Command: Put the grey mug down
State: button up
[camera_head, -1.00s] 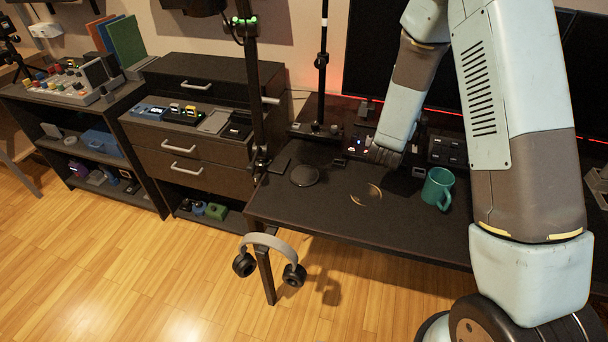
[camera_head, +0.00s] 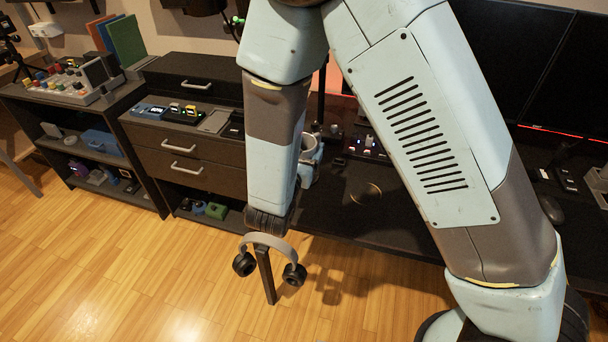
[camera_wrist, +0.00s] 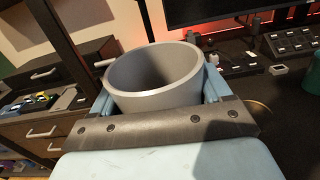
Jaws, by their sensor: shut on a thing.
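The grey mug (camera_wrist: 155,102) fills the middle of the wrist view, its open rim facing up and slightly tilted in the picture. The blue fingers of my gripper (camera_wrist: 160,92) are on either side of it, shut on it. In the head view, part of the grey mug (camera_head: 309,146) shows just right of my forearm, over the left part of the dark desk (camera_head: 330,215). My arm hides much of the gripper (camera_head: 304,172) there. I cannot tell how far the mug's base is from the desk top.
Headphones (camera_head: 268,242) hang at the desk's front left corner. A green mug (camera_wrist: 314,76) shows at the right edge of the wrist view; my arm hides it in the head view. Small devices (camera_head: 368,143) stand along the desk's back. A drawer cabinet (camera_head: 190,150) stands left.

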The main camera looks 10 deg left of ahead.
jog(key=shift+s+a, duration=0.4)
jog(key=shift+s, duration=0.4)
jog(key=w+f, duration=0.3)
jog(key=w, duration=0.1)
jog(key=w+f, duration=0.3)
jog(key=w, duration=0.2)
jog(key=w+a+f, duration=0.1)
jog(key=w+f, duration=0.3)
jog(key=shift+w, duration=0.35)
jog(key=shift+f, duration=1.55)
jog(key=o, duration=1.2)
